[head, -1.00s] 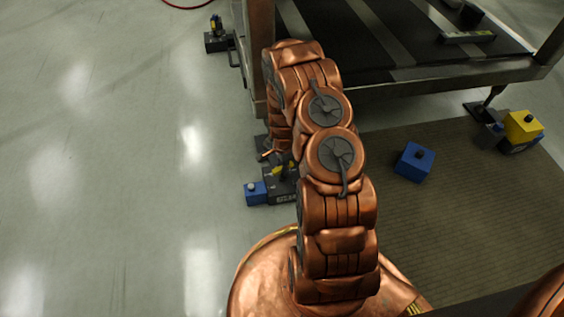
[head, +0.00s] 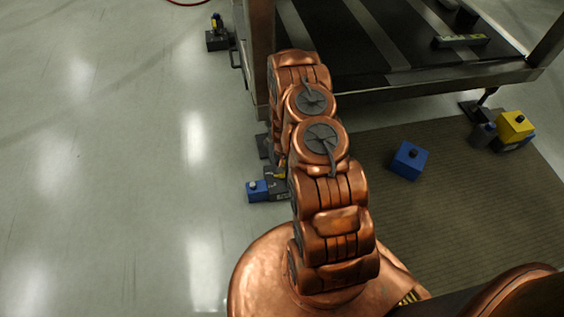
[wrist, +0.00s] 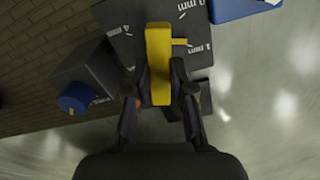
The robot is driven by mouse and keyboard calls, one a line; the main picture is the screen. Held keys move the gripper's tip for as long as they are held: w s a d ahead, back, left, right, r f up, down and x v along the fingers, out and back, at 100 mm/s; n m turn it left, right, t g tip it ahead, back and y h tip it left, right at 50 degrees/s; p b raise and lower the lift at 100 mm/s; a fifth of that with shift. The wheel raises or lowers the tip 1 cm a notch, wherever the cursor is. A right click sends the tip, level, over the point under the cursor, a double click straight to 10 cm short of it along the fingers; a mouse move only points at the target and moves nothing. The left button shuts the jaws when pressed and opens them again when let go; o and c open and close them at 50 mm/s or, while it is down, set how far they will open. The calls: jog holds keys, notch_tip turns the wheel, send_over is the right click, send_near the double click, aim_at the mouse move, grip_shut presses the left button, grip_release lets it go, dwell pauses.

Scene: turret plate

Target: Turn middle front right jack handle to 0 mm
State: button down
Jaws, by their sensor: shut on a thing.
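The jack (head: 275,184) sits on the floor by the front corner of the steel frame, mostly hidden behind my arm in the head view. In the wrist view its dark dial plate (wrist: 128,32) has white mm marks, and the yellow handle (wrist: 158,50) lies over it. A small yellow pointer (wrist: 180,41) sticks out to the right, between the 0 mm mark (wrist: 190,8) and what looks like a 1 mm mark (wrist: 199,51). My gripper (wrist: 160,88) is shut on the handle, one finger on each side. It is hidden in the head view.
A dark block with a blue knob (wrist: 74,98) stands close left of my gripper. A blue block (head: 258,190) adjoins the jack. Another blue box (head: 409,160) stands on the brown mat (head: 440,220). The frame table (head: 430,82) rises behind.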

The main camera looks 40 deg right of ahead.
jog(key=n, duration=0.4)
jog(key=shift+n+b, duration=1.05)
jog(key=shift+n, duration=1.45)
jog(key=c, duration=1)
grip_release()
jog(key=shift+r, duration=0.1)
notch_tip(320, 180, up, 12)
